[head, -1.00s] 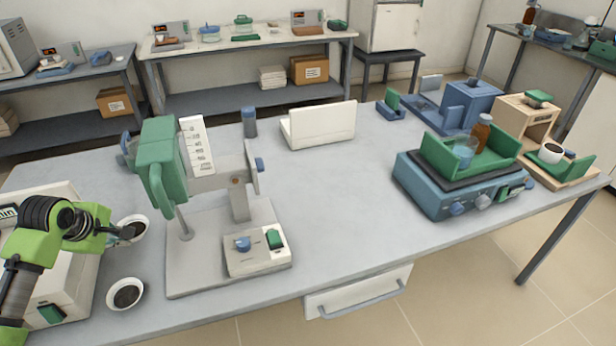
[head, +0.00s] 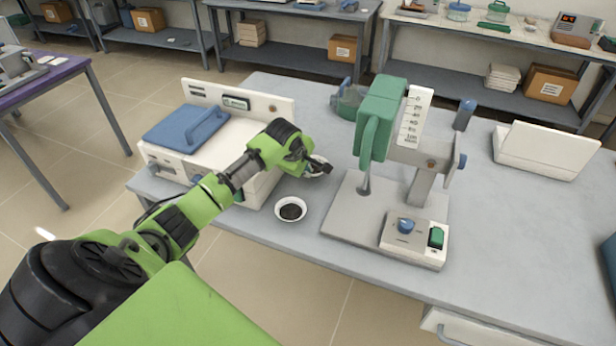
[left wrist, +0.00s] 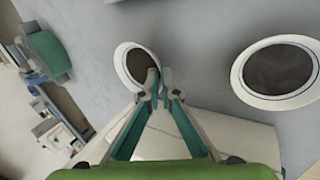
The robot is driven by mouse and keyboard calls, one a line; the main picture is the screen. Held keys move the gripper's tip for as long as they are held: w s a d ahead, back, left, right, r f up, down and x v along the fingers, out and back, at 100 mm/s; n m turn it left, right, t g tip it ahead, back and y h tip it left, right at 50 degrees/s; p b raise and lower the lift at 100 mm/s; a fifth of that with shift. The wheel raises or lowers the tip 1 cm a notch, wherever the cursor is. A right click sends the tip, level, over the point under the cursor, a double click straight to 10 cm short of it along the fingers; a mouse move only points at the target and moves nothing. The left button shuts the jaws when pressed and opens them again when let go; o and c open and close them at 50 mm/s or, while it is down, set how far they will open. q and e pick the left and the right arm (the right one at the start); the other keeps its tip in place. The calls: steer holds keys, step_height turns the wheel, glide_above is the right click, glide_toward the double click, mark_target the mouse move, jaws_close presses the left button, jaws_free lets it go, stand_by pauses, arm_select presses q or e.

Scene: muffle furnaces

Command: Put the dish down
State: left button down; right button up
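A small white dish with dark contents (head: 318,163) is at my left gripper (head: 318,169), just left of the stand with the green head. In the left wrist view the fingertips of my left gripper (left wrist: 160,87) are close together on the rim of this dish (left wrist: 135,65). I cannot tell whether the dish touches the table. A second white dish with dark contents (head: 291,209) sits on the table nearer the front edge; it also shows at the right of the left wrist view (left wrist: 280,72). My right gripper is not in view.
A white device with a blue lid (head: 187,125) stands left of the dishes, beneath my left arm. The grey-based stand with a green head (head: 381,125) is close on the right. Bare grey table (head: 302,248) lies in front of the second dish. A white box (head: 545,150) stands farther right.

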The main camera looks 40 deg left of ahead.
arm_select(q)
step_height(320, 180, down, 3)
steer(key=shift+r, duration=0.1)
steer(key=c, duration=2.7)
jaws_free()
steer(key=shift+c, duration=0.2)
steer(key=o, duration=0.5)
steer(key=shift+c, duration=0.2)
steer(key=v, duration=1.2)
